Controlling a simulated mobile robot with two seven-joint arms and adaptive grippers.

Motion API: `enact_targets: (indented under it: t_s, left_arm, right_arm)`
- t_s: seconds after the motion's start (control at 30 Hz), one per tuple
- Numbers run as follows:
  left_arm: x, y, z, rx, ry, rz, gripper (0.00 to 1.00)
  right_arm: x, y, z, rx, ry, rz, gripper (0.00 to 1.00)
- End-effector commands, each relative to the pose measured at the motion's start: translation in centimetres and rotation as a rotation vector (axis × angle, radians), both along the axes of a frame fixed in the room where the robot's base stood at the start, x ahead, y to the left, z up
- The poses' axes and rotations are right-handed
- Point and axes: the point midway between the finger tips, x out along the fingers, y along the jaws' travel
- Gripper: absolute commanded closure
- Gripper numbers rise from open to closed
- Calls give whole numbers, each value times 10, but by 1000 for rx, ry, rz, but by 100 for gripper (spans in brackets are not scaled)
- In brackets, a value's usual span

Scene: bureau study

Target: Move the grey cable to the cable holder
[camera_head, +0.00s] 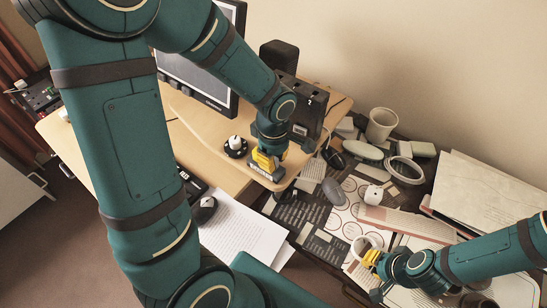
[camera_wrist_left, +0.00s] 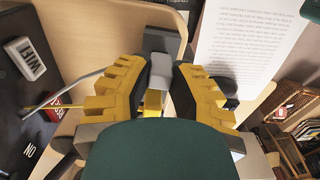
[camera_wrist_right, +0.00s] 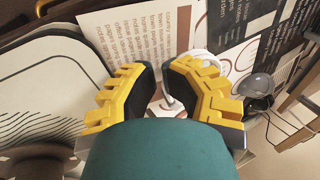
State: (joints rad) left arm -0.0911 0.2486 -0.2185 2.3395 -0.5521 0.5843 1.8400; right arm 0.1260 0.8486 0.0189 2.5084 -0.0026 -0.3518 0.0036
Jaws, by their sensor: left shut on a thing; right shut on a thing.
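My left gripper (camera_head: 266,160) is at the edge of the raised wooden desk shelf. In the left wrist view its fingers (camera_wrist_left: 160,78) are shut on a light grey piece, seemingly the grey cable's end. The grey cable (camera_wrist_left: 88,78) runs off to the left there. A dark grey block (camera_wrist_left: 160,40) lies just beyond the fingertips; I cannot tell whether it is the cable holder. My right gripper (camera_head: 371,259) is low over the papers, by a pale loop (camera_head: 366,243). In the right wrist view its fingers (camera_wrist_right: 168,85) close on a thin pale piece of this loop (camera_wrist_right: 207,60).
A black round base with a white top (camera_head: 235,147) stands left of my left gripper, near the monitor (camera_head: 200,75). A mug (camera_head: 381,124), a pale ring (camera_head: 405,169) and several small objects crowd the lower desk. Papers (camera_head: 240,235) lie in front.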

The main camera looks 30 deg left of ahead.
Motion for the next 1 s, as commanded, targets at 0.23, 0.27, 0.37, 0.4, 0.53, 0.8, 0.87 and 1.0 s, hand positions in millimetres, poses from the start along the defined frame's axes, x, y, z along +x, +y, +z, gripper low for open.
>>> enact_targets:
  t_s: [0.23,0.27,0.37,0.4,0.53,0.8,0.87,1.0]
  left_arm:
    - [0,0,-4,0,0,0,97]
    - [0,0,-4,0,0,0,97]
    - [0,0,-5,0,0,0,97]
    - [0,0,-6,0,0,0,97]
    - [0,0,-8,0,0,0,97]
    - [0,0,-8,0,0,0,97]
    - [0,0,-9,0,0,0,66]
    - [0,0,-9,0,0,0,47]
  right_arm:
    - [-1,-2,-6,-4,6,-6,100]
    - [-1,-2,-7,-4,7,-7,100]
    - [-1,-3,-8,-4,7,-7,100]
    - [-1,-2,-9,-4,8,-7,100]
    - [-1,-3,-10,-4,8,-7,100]
    - [-1,-3,-11,-4,8,-8,100]
    - [-1,-3,-11,-4,8,-8,100]
    - [-1,-3,-11,-4,8,-9,100]
